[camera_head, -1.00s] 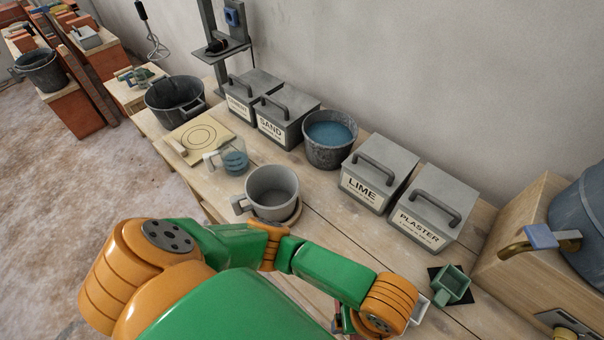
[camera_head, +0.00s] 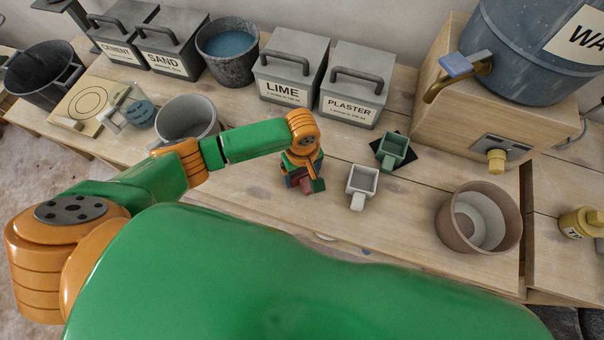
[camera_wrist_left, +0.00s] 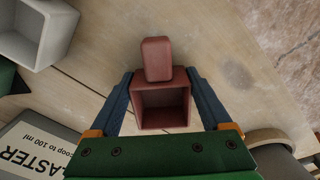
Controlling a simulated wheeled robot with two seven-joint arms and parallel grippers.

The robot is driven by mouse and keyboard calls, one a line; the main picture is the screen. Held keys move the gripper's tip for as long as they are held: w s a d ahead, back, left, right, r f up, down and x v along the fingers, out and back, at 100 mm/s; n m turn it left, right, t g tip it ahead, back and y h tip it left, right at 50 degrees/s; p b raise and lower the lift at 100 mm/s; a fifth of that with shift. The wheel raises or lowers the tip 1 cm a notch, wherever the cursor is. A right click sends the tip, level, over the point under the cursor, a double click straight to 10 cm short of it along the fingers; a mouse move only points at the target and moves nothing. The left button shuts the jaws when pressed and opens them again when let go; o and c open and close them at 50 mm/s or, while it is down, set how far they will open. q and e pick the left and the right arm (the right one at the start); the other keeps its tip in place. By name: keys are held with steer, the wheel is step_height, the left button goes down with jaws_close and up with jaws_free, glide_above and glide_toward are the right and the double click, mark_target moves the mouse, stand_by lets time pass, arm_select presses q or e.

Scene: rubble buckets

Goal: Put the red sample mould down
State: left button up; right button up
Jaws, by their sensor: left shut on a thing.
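The red sample mould (camera_wrist_left: 162,104) is a small open box with a tab handle, seen in the left wrist view between the two blue fingers of my left gripper (camera_wrist_left: 163,100). My left gripper is shut on it. In the head view, the left gripper (camera_head: 304,187) points down over the wooden bench, and only a little of the red mould (camera_head: 305,184) shows between its fingers. I cannot tell whether the mould touches the bench. My right gripper is not in view.
A white mould (camera_head: 361,186) stands just right of the gripper, with a green mould (camera_head: 393,150) on a black pad behind it. A brown bucket (camera_head: 450,222) is at right.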

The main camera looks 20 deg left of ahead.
arm_select(q)
steer(key=shift+a, duration=0.1)
steer(key=o, duration=1.2)
steer(key=shift+f, duration=0.1)
steer(key=shift+r, duration=0.35)
step_height(320, 180, up, 12)
steer(key=shift+f+p, duration=0.2)
steer(key=shift+p, duration=0.85)
